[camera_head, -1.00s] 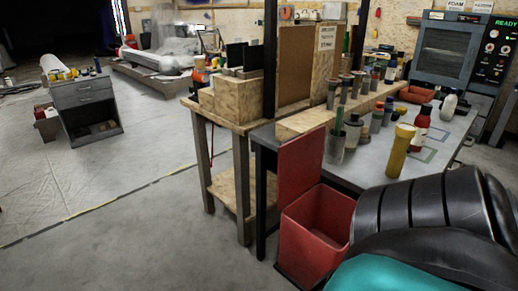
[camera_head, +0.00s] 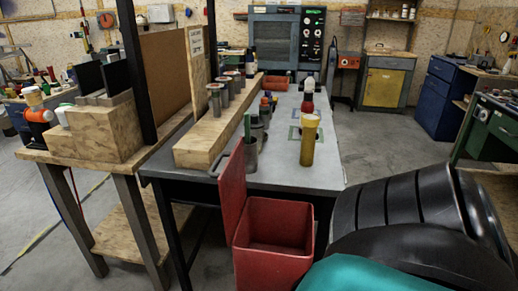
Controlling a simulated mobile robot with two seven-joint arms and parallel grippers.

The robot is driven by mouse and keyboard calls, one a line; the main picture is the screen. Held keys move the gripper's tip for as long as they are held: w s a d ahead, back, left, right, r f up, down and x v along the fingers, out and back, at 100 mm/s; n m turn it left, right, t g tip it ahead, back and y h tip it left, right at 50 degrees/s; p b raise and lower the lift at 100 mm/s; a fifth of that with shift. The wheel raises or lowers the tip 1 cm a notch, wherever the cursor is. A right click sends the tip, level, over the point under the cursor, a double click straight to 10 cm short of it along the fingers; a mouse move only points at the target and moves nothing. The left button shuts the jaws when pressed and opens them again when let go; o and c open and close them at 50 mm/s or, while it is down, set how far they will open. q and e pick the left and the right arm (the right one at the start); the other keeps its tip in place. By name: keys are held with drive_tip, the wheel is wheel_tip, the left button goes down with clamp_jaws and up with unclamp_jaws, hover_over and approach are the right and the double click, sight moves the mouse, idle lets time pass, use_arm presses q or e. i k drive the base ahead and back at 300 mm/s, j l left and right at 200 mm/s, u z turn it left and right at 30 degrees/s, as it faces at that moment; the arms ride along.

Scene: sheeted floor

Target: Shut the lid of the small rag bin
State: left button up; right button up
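The small rag bin (camera_head: 270,262) is a red open-topped box on the floor in front of the grey table. Its red lid (camera_head: 232,188) stands upright on the bin's left side, so the bin is open. The inside that shows looks empty. Neither gripper shows in the head view. A black ribbed shape and a teal surface at the lower right, which look like parts of my own body, are close to the bin's right side.
The grey table (camera_head: 278,176) behind the bin holds a yellow bottle (camera_head: 309,140), a red bottle (camera_head: 308,97) and several canisters on a wooden block (camera_head: 205,142). A wooden bench (camera_head: 65,157) stands at left. Bare floor (camera_head: 375,150) lies right of the table.

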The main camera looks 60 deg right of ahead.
sight(231, 181)
drive_tip(key=i+z, duration=0.2)
drive_tip(key=z, duration=0.3)
drive_tip(key=i+j+z, duration=0.1)
drive_tip(key=z, duration=0.4)
drive_tip(key=i+j+z, duration=0.2)
drive_tip(key=z, duration=0.3)
drive_tip(key=i+j+z, duration=0.15)
drive_tip(key=z, duration=0.35)
drive_tip(key=i+j+z, duration=0.1)
drive_tip(key=j+z, duration=0.25)
drive_tip(key=z, duration=0.15)
